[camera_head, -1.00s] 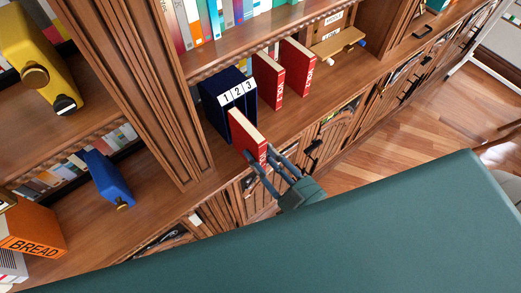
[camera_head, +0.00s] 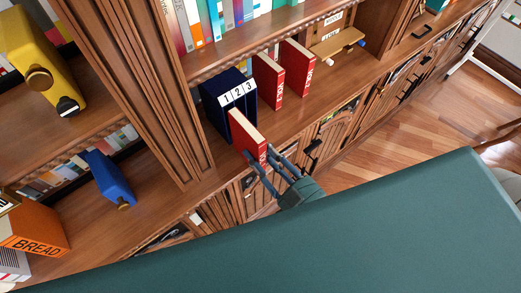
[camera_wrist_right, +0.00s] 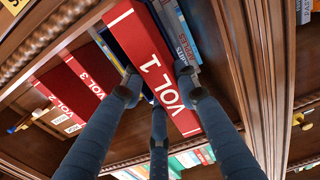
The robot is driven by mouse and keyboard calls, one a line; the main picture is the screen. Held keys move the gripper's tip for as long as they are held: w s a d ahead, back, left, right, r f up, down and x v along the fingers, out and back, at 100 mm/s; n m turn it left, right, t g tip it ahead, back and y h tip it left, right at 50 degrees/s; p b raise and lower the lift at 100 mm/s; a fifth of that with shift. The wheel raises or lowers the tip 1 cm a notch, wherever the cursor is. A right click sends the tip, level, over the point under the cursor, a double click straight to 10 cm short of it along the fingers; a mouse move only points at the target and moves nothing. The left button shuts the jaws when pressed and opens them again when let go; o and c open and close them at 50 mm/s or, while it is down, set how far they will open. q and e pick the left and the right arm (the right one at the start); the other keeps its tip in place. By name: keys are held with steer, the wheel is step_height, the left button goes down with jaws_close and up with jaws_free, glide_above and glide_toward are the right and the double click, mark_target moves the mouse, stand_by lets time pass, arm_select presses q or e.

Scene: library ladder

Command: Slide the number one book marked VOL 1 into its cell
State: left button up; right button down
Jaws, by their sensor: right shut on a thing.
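My right gripper (camera_head: 262,161) is shut on the near end of the red VOL 1 book (camera_head: 247,134), in front of the shelf. The right wrist view shows my fingers (camera_wrist_right: 157,92) around its spine, with VOL 1 (camera_wrist_right: 148,58) readable. The dark blue case (camera_head: 214,108) stands on the shelf with a white 1, 2, 3 label (camera_head: 238,93). The book's far end is at the left cell, under the 1. I cannot tell how far it reaches inside. My left gripper is not in view.
Two red books, VOL 2 (camera_wrist_right: 52,104) and VOL 3 (camera_wrist_right: 84,75), stand on the shelf right of the case in the head view. A wooden upright (camera_head: 150,90) rises left of the case. A wooden stand (camera_head: 337,42) is farther right.

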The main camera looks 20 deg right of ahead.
mark_target(265, 158)
steer(key=shift+p, duration=0.3)
stand_by(0.4)
steer(key=shift+x, duration=4.2)
steer(key=c, duration=1.2)
jaws_free()
steer(key=shift+f, duration=0.1)
steer(key=shift+f, duration=0.1)
steer(key=shift+s+d, duration=0.15)
steer(key=shift+s, duration=0.2)
steer(key=v, duration=1.1)
steer(key=shift+s, duration=0.1)
steer(key=shift+c, duration=0.4)
